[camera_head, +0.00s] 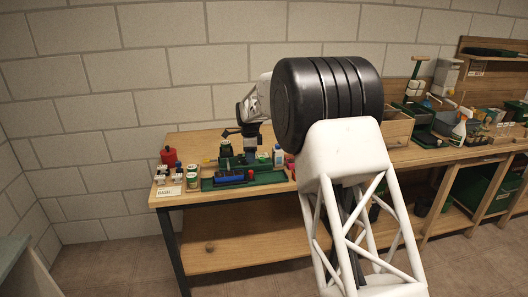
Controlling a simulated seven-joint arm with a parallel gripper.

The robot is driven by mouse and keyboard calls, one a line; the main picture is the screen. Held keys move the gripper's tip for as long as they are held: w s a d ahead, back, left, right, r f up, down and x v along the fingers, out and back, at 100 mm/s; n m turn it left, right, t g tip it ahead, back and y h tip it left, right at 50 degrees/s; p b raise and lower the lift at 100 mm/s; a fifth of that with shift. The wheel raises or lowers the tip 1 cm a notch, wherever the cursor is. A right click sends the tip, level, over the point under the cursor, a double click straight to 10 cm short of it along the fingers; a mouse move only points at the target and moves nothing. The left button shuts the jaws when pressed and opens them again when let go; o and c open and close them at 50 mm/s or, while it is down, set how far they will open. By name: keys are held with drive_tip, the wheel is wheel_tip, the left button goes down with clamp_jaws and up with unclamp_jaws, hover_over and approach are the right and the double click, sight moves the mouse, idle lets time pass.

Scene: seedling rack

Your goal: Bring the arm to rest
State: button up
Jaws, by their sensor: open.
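My arm rises from the bottom right of the head view, and its large dark joint hides part of the bench behind it. My gripper (238,139) hangs at the left end of the arm, pointing down over the wooden bench (190,143). It is small here and looks open, with nothing seen in its jaws. Small green items and a white bottle (278,155) stand close to the gripper. I cannot tell whether it touches any of them.
A red container (169,156) and small pots stand at the bench's left end, behind a white label card (169,191). A wooden box (397,129), bottles and tools crowd the right side. The lower shelf (235,247) is mostly bare. A block wall stands behind.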

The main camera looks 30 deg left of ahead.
drive_tip(key=d+r+n, duration=0.1)
drive_tip(key=d+r, duration=0.6)
drive_tip(key=d, duration=0.6)
drive_tip(key=d+r+n, duration=0.2)
drive_tip(key=d+r, duration=0.5)
drive_tip(key=d, duration=0.6)
drive_tip(key=s+d+r+n, duration=0.1)
drive_tip(key=s+d+r, duration=0.15)
drive_tip(key=d, duration=0.55)
drive_tip(key=s+d+r+t, duration=0.1)
drive_tip(key=s+d+r, duration=0.15)
drive_tip(key=d, duration=0.45)
drive_tip(key=s+d+r+n, duration=0.1)
drive_tip(key=s+d+r, duration=0.15)
drive_tip(key=d, duration=0.55)
drive_tip(key=s+d+n, duration=0.3)
drive_tip(key=s+d, duration=1.5)
drive_tip(key=d, duration=0.2)
drive_tip(key=s+d+f+n, duration=0.1)
drive_tip(key=s+d+f, duration=0.1)
drive_tip(key=s, duration=0.4)
drive_tip(key=s+d+f, duration=0.2)
drive_tip(key=s+d, duration=0.2)
drive_tip(key=s, duration=0.2)
drive_tip(key=s+d+f+n+t, duration=0.1)
drive_tip(key=s+d+f, duration=0.1)
drive_tip(key=s, duration=0.5)
drive_tip(key=shift+d+f+n, duration=0.3)
drive_tip(key=shift+d, duration=0.6)
